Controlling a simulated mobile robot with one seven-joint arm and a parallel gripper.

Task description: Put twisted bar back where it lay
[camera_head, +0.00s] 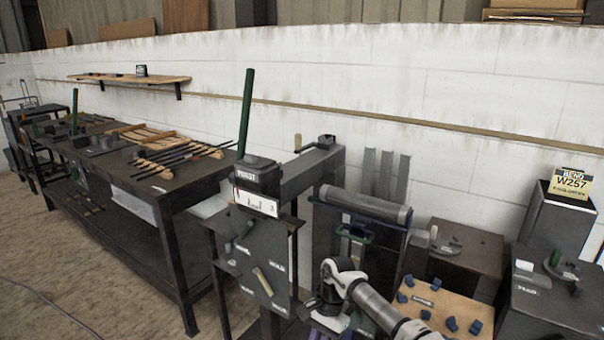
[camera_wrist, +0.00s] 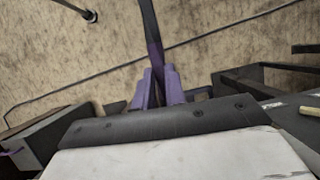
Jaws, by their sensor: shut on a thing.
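My gripper (camera_wrist: 157,85) shows in the wrist view with its purple fingers shut on a dark bar (camera_wrist: 150,25). The bar runs away from the fingers toward the top of the picture, over the brown floor. It looks slightly twisted near the fingers; its far end is out of view. In the head view the white end of my arm is low at the middle, in front of the grey machines, and the held bar cannot be made out there. Several dark bars (camera_head: 172,157) lie across a wooden rack (camera_head: 155,138) on the long dark bench (camera_head: 150,185) at the left.
A dark post machine with a green lever (camera_head: 246,110) stands between the bench and my arm. A roller machine (camera_head: 365,204) is behind my arm. A wooden board with blue blocks (camera_head: 440,305) is at the right. Brown floor (camera_head: 90,265) lies open in front of the bench.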

